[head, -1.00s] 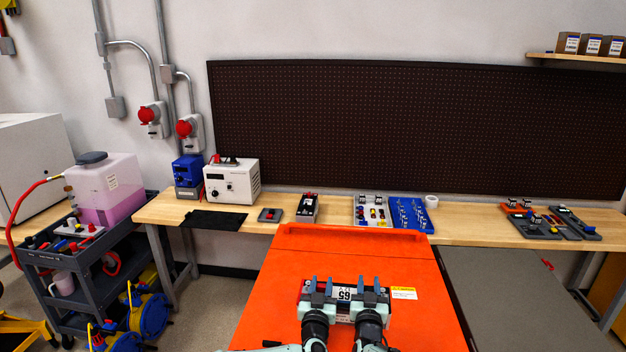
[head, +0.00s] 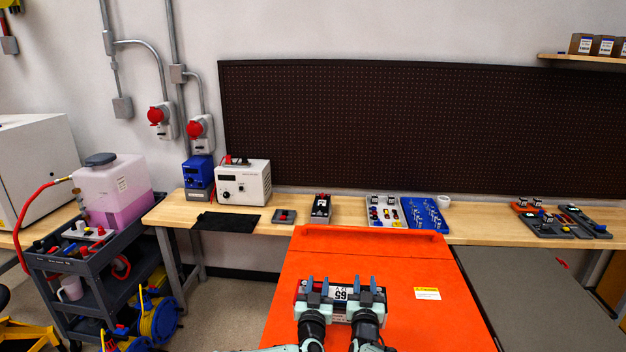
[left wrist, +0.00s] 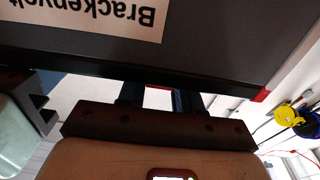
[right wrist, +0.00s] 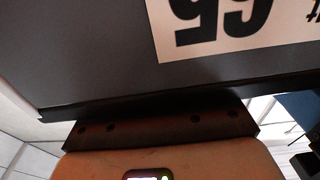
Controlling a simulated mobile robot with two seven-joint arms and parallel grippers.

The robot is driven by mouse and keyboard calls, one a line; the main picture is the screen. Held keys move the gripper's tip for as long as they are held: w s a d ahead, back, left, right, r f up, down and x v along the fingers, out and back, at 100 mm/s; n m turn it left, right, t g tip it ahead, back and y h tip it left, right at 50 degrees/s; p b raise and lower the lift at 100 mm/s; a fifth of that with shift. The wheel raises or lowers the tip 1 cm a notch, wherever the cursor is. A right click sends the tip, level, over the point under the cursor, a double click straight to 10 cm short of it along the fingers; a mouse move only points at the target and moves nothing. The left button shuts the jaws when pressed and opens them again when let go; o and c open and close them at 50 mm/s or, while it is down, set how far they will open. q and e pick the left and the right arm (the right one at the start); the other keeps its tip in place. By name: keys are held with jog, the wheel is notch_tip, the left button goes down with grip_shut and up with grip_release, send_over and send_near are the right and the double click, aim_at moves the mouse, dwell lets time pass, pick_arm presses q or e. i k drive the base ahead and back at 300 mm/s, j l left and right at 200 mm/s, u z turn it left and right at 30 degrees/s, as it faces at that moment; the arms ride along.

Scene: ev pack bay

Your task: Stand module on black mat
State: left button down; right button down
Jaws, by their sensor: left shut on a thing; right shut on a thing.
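The module is a dark grey block with a white label reading 65 (head: 340,293), in front of me in the head view. My left gripper (head: 318,287) is shut on its left part and my right gripper (head: 367,288) on its right part. Its dark face and label fill much of the left wrist view (left wrist: 215,45) and the right wrist view (right wrist: 90,60). The module shows over the orange surface; I cannot tell how high it is. The black mat (head: 226,222) lies flat and bare on the wooden bench, far ahead to the left.
The large orange surface (head: 360,258) lies between me and the wooden bench (head: 275,205). A white power unit (head: 243,182) stands behind the mat, and a small grey device (head: 284,216) lies to its right. A dark cart (head: 85,265) with a pink-liquid tank stands left.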

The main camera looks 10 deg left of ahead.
aim_at(226, 223)
jog(key=j, duration=1.5)
jog(key=i+j, duration=0.1)
jog(key=j, duration=0.2)
jog(key=i+j, duration=0.1)
jog(key=j, duration=0.25)
jog(key=i+j, duration=0.1)
jog(key=j, duration=0.2)
jog(key=i+j, duration=0.7)
jog(key=i, duration=1)
